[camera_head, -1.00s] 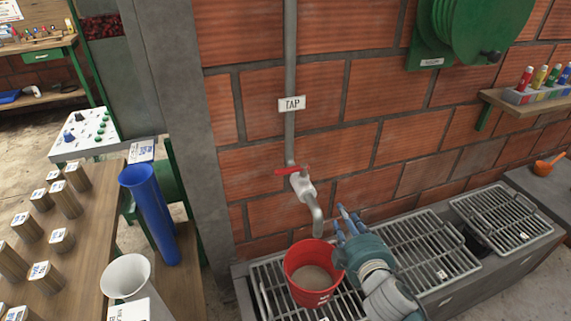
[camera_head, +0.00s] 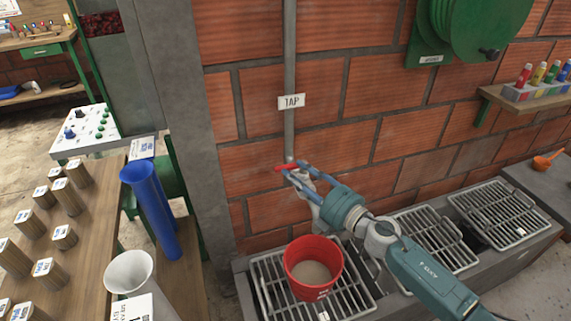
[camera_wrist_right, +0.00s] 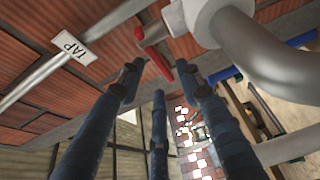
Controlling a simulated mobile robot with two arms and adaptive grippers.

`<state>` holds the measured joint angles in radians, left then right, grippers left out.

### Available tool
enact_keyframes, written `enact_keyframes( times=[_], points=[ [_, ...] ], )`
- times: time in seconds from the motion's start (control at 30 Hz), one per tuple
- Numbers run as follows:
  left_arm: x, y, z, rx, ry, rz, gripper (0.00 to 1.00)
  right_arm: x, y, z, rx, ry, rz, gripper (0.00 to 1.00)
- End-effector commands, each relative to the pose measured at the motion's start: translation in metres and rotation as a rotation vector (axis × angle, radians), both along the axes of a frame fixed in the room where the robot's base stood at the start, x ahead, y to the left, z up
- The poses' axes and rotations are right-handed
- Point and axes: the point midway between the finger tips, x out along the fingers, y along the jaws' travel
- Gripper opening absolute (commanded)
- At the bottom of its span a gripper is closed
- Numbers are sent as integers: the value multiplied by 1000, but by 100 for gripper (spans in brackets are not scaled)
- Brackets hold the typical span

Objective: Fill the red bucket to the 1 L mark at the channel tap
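The red bucket (camera_head: 304,283) stands upright on the left grate, below the tap. Inside it is a flat grey-tan surface; I cannot tell whether this is water, and no level mark is readable. The tap's red lever (camera_head: 284,168) sits on the pipe under the TAP sign (camera_head: 291,102). My right gripper (camera_head: 294,169) is at the lever and hides much of the tap body and spout. In the right wrist view, its blue fingers (camera_wrist_right: 158,72) are spread, with the red lever (camera_wrist_right: 156,62) between their tips; contact is unclear. My left gripper is out of view.
Metal grates (camera_head: 497,212) cover the channel along the brick wall. A green reel (camera_head: 475,35) and a shelf with coloured bottles (camera_head: 515,100) are at the right. A blue cylinder (camera_head: 152,212) and a white funnel-shaped vessel (camera_head: 128,273) stand at the left, beside wooden blocks.

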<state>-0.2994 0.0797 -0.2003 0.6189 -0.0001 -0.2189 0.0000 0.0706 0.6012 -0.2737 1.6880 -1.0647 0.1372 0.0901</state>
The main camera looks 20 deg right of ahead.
Motion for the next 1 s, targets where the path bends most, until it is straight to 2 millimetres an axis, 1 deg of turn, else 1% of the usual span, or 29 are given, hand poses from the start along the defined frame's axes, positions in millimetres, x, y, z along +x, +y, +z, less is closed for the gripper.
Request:
enact_keyframes(
  times=[0.03, 0.1, 0.2, 0.3, 0.43, 0.67, 0.77, 0.8, 0.83, 0.87, 1.0],
  points=[
    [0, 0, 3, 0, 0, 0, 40, 11, 4, 3, 3, -2, -2, 35],
    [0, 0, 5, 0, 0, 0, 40, 21, 9, 3, 4, -1, -1, 35],
    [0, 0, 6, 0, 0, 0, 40, 33, 14, 1, 4, -1, -3, 35],
    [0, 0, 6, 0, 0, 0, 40, 41, 18, 1, 4, -1, -2, 35],
    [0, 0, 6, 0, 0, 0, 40, 45, 21, 0, 1, 0, 0, 35],
    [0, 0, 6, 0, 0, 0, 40, 46, 21, 0, 1, 0, -1, 35],
    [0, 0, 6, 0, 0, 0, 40, 46, 21, 0, 2, 1, -1, 18],
    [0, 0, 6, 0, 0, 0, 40, 46, 21, 0, 2, 1, -1, 10],
    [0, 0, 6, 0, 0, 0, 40, 46, 21, 0, 2, 1, -1, 4],
    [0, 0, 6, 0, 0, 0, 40, 46, 21, 0, 2, 1, -1, 0],
    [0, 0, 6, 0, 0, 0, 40, 45, 21, 0, 1, 0, -1, 0]
  ],
)
